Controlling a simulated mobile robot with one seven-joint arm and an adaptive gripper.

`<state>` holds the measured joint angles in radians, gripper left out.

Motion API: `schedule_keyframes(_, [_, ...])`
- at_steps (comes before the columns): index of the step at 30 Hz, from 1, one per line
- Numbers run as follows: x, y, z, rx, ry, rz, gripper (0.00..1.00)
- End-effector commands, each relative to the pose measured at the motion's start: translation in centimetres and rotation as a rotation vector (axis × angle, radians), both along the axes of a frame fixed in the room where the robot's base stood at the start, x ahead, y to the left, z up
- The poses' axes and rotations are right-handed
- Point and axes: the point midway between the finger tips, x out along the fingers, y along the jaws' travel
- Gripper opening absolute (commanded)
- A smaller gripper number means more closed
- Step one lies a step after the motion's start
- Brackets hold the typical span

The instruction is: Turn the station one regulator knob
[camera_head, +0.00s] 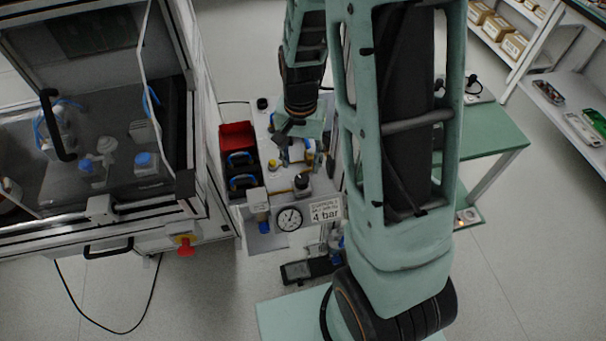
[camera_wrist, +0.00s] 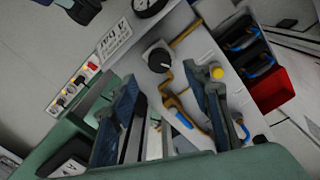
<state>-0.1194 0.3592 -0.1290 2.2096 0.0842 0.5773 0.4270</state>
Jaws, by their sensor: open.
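A black round regulator knob (camera_head: 301,181) stands on the pale station panel (camera_head: 318,184), just above a white dial gauge (camera_head: 289,218) and a sign (camera_head: 325,211) reading "4 bar". The sign's smaller line is hard to read. In the wrist view, the knob (camera_wrist: 157,60) shows a light mark on its top and lies just beyond the fingertips, between their lines. My gripper (camera_wrist: 162,76) is open and empty, its two fingers wide apart over the panel. In the head view, my gripper (camera_head: 297,143) is above the panel's upper part, behind the knob, and partly hidden by my arm.
A red bin (camera_head: 237,135) with blue-handled items is left of the panel. Brass-coloured tubing (camera_wrist: 187,33) and a yellow button (camera_wrist: 217,72) are near the knob. A clear-doored cabinet (camera_head: 100,110) stands left, a green table (camera_head: 490,135) right.

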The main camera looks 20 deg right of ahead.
Motion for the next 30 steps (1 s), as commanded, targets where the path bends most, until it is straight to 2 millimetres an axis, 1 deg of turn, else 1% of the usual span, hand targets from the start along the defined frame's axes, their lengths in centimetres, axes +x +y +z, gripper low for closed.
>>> schedule_keyframes(1, [-0.2, -0.1, -1.2, 0.000, 0.006, -0.001, 0.44])
schedule_keyframes(3, [-0.2, -0.1, -2.5, -0.001, 0.005, -0.001, 0.44])
schedule_keyframes(6, [-0.2, -0.1, -4.1, -0.001, 0.005, -0.002, 0.44])
schedule_keyframes(9, [-0.1, 0.0, -5.3, 0.000, 0.004, -0.001, 0.44])
schedule_keyframes(15, [-0.1, 0.0, -6.6, 0.000, 0.001, -0.001, 0.44])
schedule_keyframes(24, [0.0, 0.0, -6.7, 0.000, -0.001, -0.001, 0.44])
schedule_keyframes(30, [0.0, 0.0, -6.7, 0.000, 0.000, -0.001, 0.22])
